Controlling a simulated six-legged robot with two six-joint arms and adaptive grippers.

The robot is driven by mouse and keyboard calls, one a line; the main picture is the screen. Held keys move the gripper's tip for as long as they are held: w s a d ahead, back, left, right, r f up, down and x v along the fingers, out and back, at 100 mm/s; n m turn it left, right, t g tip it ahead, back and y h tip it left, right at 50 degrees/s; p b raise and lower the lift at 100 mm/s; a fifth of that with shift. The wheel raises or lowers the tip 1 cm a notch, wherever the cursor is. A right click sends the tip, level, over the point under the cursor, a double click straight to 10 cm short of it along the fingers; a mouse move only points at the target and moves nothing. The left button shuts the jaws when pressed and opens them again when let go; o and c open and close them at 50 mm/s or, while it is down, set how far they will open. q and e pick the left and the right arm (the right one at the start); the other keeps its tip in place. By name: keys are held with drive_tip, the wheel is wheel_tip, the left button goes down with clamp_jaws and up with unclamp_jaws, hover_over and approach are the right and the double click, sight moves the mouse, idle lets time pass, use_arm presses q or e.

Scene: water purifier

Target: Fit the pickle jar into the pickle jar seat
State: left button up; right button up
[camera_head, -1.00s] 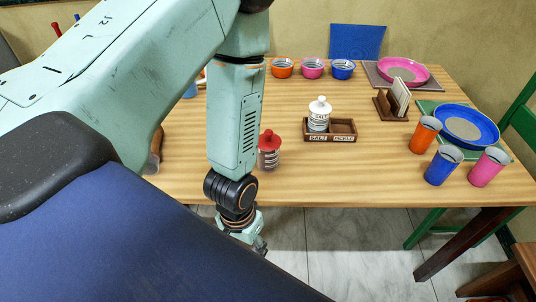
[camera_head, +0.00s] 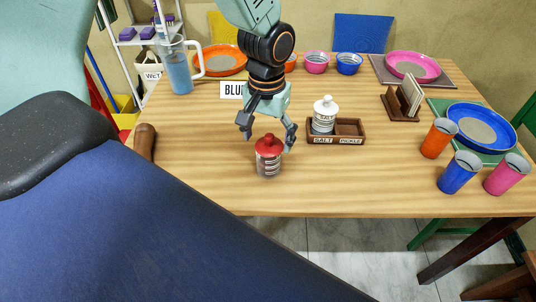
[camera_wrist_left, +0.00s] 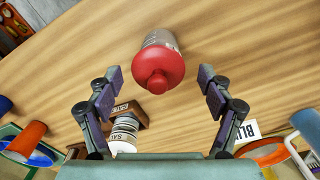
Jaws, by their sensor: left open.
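The pickle jar (camera_head: 268,158), with a red lid and a clear striped body, stands upright on the table. In the left wrist view its red lid (camera_wrist_left: 157,68) lies ahead of and between the open fingers. My left gripper (camera_head: 267,140) is open and empty, with its fingers above and around the lid's sides, apart from it. The two-part wooden holder (camera_head: 352,140) has SALT and PICKLE labels. The white salt jar (camera_head: 324,115) stands in its SALT compartment, and the PICKLE compartment is empty. My right gripper is not in view.
A pitcher (camera_head: 180,72) stands at the back left near a BLUE sign (camera_head: 232,90). Orange, blue and pink cups (camera_head: 459,172) stand at the right. A napkin holder (camera_head: 401,103) is behind them. The table's front middle is clear.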

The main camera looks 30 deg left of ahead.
use_arm(q)
drive_tip(key=shift+w+a+r, duration=0.25)
drive_tip(key=shift+w, duration=0.05)
drive_tip(key=shift+w+f, duration=0.1)
drive_tip(key=shift+w, duration=0.05)
drive_tip(key=shift+d+f, duration=0.15)
drive_tip(key=shift+f, duration=0.2)
drive_tip(key=shift+s+d+f+b, duration=0.15)
drive_tip(key=shift+s+f+b, duration=0.2)
drive_tip(key=shift+f, duration=0.65)
wheel_tip(320, 180, down, 5)
drive_tip(key=shift+w+r+b, duration=0.15)
drive_tip(key=shift+b, duration=0.8)
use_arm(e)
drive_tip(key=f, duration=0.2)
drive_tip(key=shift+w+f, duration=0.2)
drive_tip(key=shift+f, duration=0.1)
